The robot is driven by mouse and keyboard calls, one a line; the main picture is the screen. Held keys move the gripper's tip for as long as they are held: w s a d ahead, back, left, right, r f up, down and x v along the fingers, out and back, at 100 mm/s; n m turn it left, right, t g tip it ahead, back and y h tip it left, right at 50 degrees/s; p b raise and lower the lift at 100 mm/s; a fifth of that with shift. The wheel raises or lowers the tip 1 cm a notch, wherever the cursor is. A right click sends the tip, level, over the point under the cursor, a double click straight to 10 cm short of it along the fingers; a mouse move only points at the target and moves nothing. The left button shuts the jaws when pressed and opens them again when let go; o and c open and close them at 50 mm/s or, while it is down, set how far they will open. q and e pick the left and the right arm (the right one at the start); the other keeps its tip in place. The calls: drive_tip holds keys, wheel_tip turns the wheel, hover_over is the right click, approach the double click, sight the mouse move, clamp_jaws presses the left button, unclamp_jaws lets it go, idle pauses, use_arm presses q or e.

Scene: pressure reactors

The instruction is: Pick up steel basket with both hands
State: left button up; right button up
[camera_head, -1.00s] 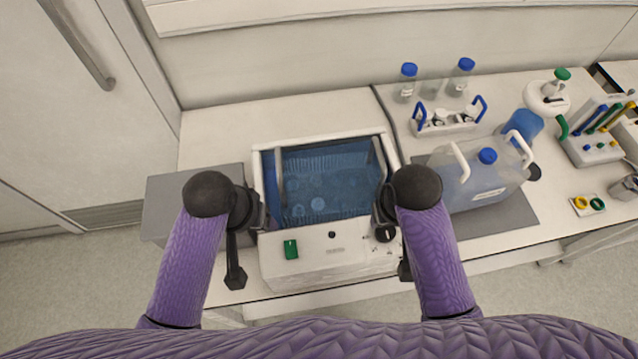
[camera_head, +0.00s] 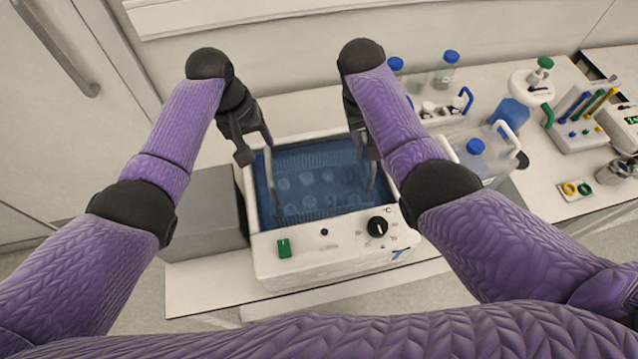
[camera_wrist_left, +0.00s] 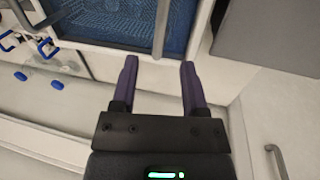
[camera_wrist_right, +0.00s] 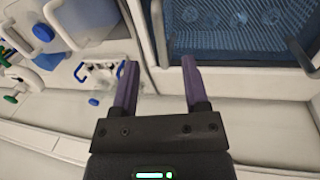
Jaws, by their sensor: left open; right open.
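The steel basket (camera_head: 318,162) sits in the blue water of the white bath; its mesh shows in the left wrist view (camera_wrist_left: 120,22) and the right wrist view (camera_wrist_right: 235,45). Round items lie in it. A steel handle bar stands at each side. My left gripper (camera_head: 256,147) is open above the left side; its handle bar (camera_wrist_left: 161,28) lines up between the fingertips, apart from them. Neither gripper holds anything. My right gripper hides part of the right handle.
The white bath (camera_head: 335,258) has a green switch and a black knob in front. A grey block (camera_head: 205,215) stands at its left. A clear jug (camera_head: 484,155) with a blue cap stands close at its right, with bottles and a rack beyond.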

sight(267, 160)
use_arm(q)
drive_tip(key=f, duration=0.2)
drive_tip(key=d+f, duration=0.1)
drive_tip(key=f, duration=0.2)
drive_tip(key=shift+f, duration=0.15)
use_arm(e)
drive_tip(key=f, duration=0.2)
drive_tip(key=d+f, duration=0.1)
drive_tip(key=f, duration=0.2)
drive_tip(key=shift+d+f, duration=0.1)
drive_tip(key=shift+f, duration=0.05)
use_arm(q)
drive_tip(key=shift+w+d+f, duration=0.15)
drive_tip(key=shift+d+f, duration=0.1)
drive_tip(key=shift+f, duration=0.35)
use_arm(e)
drive_tip(key=shift+w+d+f, duration=0.1)
drive_tip(key=shift+w+f, duration=0.05)
drive_tip(key=shift+f, duration=0.45)
use_arm(q)
drive_tip(key=shift+f, duration=0.45)
use_arm(e)
drive_tip(key=shift+f, duration=0.45)
drive_tip(key=shift+d, duration=0.1)
use_arm(q)
clamp_jaws()
use_arm(e)
clamp_jaws()
